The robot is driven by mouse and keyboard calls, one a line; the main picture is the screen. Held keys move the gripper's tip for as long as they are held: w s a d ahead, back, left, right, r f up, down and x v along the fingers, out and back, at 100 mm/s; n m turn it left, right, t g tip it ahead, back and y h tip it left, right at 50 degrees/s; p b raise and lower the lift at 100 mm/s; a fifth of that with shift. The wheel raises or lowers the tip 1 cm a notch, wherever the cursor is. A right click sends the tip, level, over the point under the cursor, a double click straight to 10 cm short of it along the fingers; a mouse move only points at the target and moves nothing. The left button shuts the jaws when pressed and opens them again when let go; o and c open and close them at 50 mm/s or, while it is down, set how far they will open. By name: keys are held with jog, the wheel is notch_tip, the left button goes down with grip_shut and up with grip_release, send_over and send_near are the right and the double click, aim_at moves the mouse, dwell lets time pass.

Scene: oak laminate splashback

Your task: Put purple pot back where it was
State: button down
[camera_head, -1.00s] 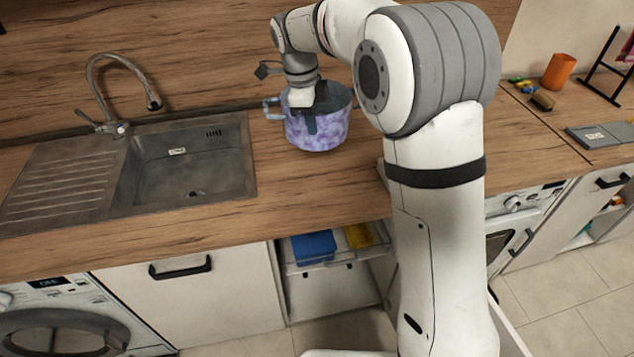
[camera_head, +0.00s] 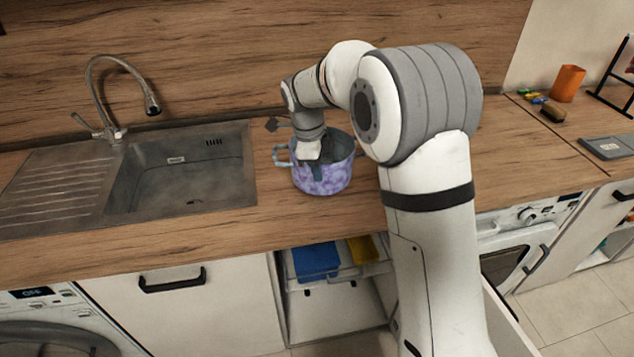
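The purple pot (camera_head: 335,180) is mottled purple and white with a grey-blue inside and a handle on its left. It is upright over the wooden worktop, right of the sink and near the front edge. I cannot tell whether its base touches the worktop. My gripper (camera_head: 314,165) points down at the pot's near left rim. One dark finger shows against the outside of the wall. The other finger is hidden, but the pot has moved with the gripper, so it appears gripped by its wall. My arm hides the worktop to the right of the pot.
The sink (camera_head: 180,175) with a curved tap (camera_head: 120,85) lies to the left. The wooden splashback (camera_head: 230,50) stands behind. An open compartment (camera_head: 335,300) with blue and yellow items is below. An orange cup (camera_head: 567,83), a brush (camera_head: 552,113) and a grey scale-like item (camera_head: 607,147) are far right.

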aim_at(318, 184)
jog(key=shift+f, duration=2)
jog(key=shift+f, duration=0.2)
jog(key=c, duration=1.7)
grip_release()
jog(key=r, duration=0.4)
jog(key=a+r, duration=0.1)
jog(key=r, duration=0.7)
jog(key=shift+s+a+r, duration=0.15)
jog(key=shift+s+a, duration=0.05)
jog(key=shift+a, duration=0.15)
